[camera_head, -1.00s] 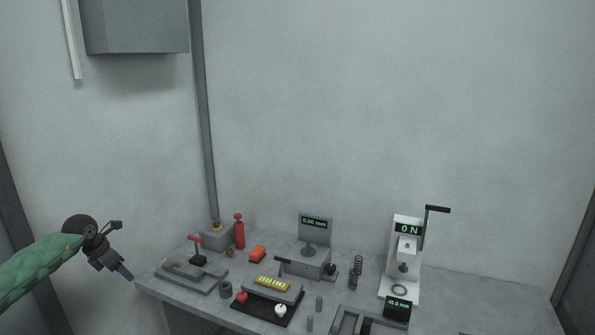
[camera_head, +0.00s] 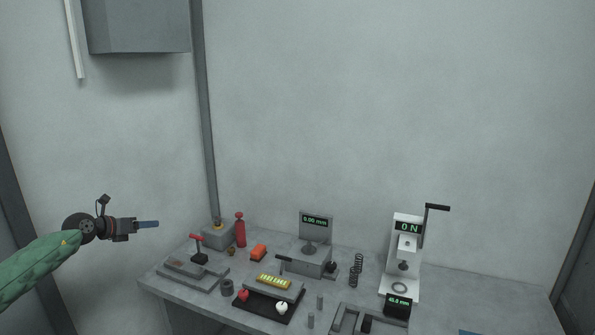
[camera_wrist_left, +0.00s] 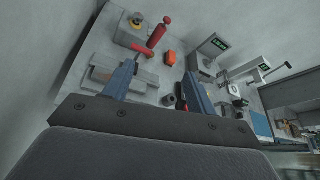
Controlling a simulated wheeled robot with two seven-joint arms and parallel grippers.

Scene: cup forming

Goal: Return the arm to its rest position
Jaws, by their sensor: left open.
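My left arm comes in from the left in a green sleeve in the head view. My left gripper (camera_head: 148,224) is held in the air left of the bench, above its height, and points right. In the left wrist view its two blue fingers (camera_wrist_left: 160,85) are apart with nothing between them. The workbench (camera_head: 160,290) lies below and beyond the fingers. My right gripper is not in view.
A grey box (camera_head: 138,25) hangs on the wall. Air around the left gripper is free.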

